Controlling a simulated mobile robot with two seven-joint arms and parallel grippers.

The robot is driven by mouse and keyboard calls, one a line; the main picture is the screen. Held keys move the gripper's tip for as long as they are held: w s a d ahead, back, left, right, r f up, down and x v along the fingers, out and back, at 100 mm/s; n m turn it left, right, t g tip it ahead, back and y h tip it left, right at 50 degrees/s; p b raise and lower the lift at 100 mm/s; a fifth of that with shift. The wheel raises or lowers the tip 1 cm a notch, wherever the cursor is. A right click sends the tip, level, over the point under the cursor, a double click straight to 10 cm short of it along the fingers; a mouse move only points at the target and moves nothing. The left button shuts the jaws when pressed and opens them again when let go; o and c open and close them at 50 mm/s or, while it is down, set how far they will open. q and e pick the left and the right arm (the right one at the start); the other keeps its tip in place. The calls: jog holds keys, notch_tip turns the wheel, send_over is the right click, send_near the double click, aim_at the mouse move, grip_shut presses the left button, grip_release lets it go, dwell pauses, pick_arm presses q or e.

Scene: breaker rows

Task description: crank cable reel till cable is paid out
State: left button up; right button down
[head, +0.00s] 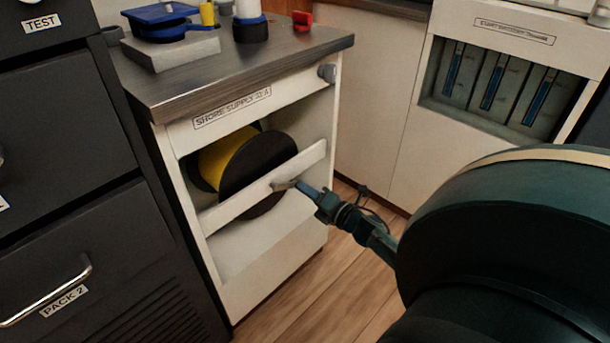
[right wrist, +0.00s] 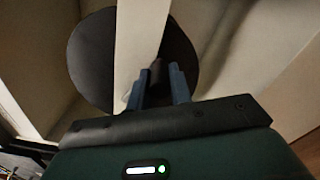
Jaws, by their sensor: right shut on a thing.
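The cable reel (head: 243,185) sits in the open bay of the white cabinet labelled "SHORE SUPPLY 32 A". It has a dark round flange and yellow cable (head: 226,155) wound on its drum. A white crossbar (head: 235,201) runs in front of the flange. My right gripper (head: 296,186) is at the front of the reel, shut on the crank handle, which shows as a small dark knob (right wrist: 156,72) between the blue fingers (right wrist: 158,88) in the right wrist view. The flange (right wrist: 92,60) shows behind the crossbar there. My left gripper is not in view.
Black drawers (head: 60,130) stand at the left. A breaker panel (head: 500,85) is at the right. Wooden floor (head: 330,270) lies open in front.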

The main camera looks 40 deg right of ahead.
jog(key=shift+d+r+n, duration=0.2)
jog(key=shift+r+n, duration=0.35)
jog(key=shift+n, duration=0.25)
jog(key=shift+d+r+n, duration=0.15)
jog(key=shift+r+n, duration=0.35)
jog(key=shift+n, duration=0.3)
jog(key=c, duration=1.3)
grip_release()
jog(key=shift+o, duration=0.2)
jog(key=s+d+p, duration=0.1)
jog(key=s+p, duration=0.1)
jog(key=s, duration=1.1)
jog(key=shift+p, duration=0.4)
